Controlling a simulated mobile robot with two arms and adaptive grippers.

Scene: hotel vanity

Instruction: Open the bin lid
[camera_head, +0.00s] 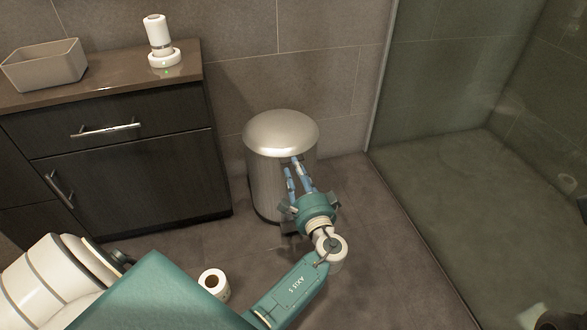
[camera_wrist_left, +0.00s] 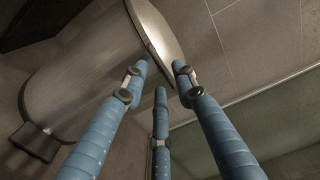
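The bin (camera_head: 262,180) is a brushed-metal cylinder standing on the floor against the tiled wall. Its domed lid (camera_head: 281,130) is down on the body. My left gripper (camera_head: 293,166) is in front of the bin, with its blue fingers pointing up toward the lid's front rim. In the left wrist view, the fingers are spread apart with nothing between them, and the tips are close to the lid rim (camera_wrist_left: 158,38). I cannot tell whether any fingertip touches it. A dark pedal (camera_wrist_left: 36,141) shows at the bin's base. My right gripper is not in view.
A dark vanity (camera_head: 140,175) with bar handles stands left of the bin. It bears a beige box (camera_head: 45,68) and a white dispenser (camera_head: 158,38). A toilet roll (camera_head: 213,283) is on the floor. A glass shower panel (camera_head: 440,100) is at the right.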

